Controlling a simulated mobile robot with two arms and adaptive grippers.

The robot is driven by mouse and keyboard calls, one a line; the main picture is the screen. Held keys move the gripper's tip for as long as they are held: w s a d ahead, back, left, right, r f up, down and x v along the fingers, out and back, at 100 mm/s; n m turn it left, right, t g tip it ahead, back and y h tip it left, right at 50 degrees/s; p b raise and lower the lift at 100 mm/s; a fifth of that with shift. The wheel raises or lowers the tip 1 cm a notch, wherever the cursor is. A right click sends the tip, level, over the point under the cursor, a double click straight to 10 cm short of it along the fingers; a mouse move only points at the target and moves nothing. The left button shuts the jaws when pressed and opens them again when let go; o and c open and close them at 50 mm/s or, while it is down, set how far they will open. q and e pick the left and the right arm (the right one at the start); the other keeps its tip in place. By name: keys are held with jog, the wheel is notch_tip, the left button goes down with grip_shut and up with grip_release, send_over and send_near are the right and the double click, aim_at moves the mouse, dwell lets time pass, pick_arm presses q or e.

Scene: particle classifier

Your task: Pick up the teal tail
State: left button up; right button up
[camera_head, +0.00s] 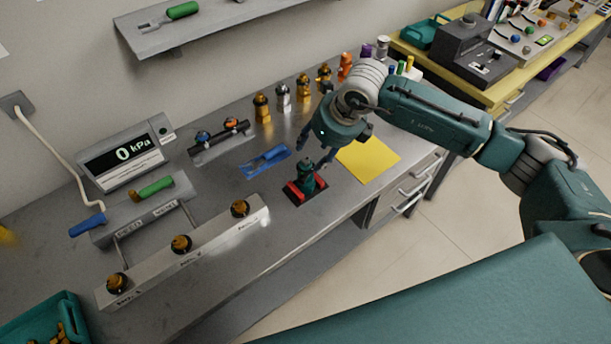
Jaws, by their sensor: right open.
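A small dark teal piece (306,175), which looks like the teal tail, stands upright in a red and black holder (293,195) on the grey workbench. My right gripper (316,152) is open and points down just above and beside the teal piece, with its fingers close to the top of it. From this angle I cannot tell whether the fingers touch it. My left gripper is not in view.
Several gold, silver and coloured pieces stand along the back. A long block with amber knobs (217,232) and a pressure display (126,155) are at left.

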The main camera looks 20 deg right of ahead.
aim_at(307, 160)
jog(key=p+x, duration=0.2)
jog(key=x, duration=0.1)
jog(key=p+x, duration=0.1)
jog(key=x, duration=0.1)
jog(key=shift+s+a, duration=0.2)
jog(key=shift+a, duration=0.1)
jog(key=shift+w+f, duration=0.15)
jog(key=shift+f, duration=0.15)
grip_shut()
jog(key=shift+w+r, duration=0.1)
jog(key=shift+r, duration=0.05)
